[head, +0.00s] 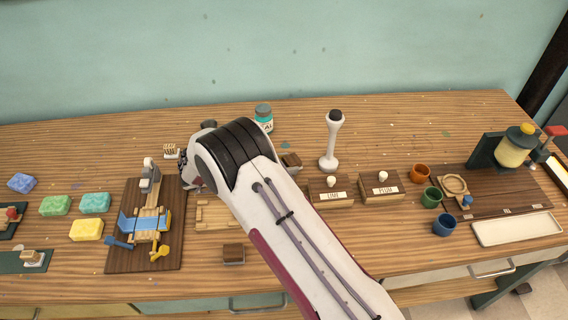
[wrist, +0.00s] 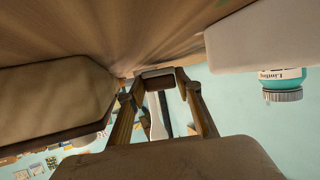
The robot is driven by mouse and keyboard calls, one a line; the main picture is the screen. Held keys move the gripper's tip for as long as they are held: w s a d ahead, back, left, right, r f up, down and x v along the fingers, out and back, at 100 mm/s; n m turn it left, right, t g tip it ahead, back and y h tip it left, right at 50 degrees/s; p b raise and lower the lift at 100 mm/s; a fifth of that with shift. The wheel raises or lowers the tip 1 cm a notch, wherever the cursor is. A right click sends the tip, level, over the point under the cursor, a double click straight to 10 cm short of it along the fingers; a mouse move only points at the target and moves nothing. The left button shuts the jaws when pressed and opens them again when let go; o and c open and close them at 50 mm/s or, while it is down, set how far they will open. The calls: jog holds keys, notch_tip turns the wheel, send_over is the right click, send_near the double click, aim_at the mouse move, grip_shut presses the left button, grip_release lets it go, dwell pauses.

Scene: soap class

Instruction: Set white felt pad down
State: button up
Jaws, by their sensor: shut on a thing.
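My gripper (head: 187,177) is low over the bench, just right of the dark wooden base (head: 118,240) with the blue and yellow device. My own forearm and wrist hide most of it in the head view. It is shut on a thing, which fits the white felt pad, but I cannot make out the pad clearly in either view. The wrist view is filled by close, shaded pale and brown surfaces, with the bench top at its upper edge. I cannot tell whether what is held touches the bench.
A light wooden frame (head: 212,214) and a small brown block (head: 233,254) lie beside my arm. A teal jar (head: 264,117) stands behind it; it also shows in the wrist view (wrist: 283,80). A white-handled stamp (head: 331,140) and two labelled boxes (head: 333,197) stand to the right.

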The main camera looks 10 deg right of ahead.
jog(key=shift+f, duration=0.5)
jog(key=o, duration=0.8)
jog(key=shift+s+d, duration=0.1)
jog(key=shift+r, duration=0.45)
jog(key=v, duration=1.2)
jog(key=shift+r, duration=0.4)
jog(key=shift+w, duration=0.25)
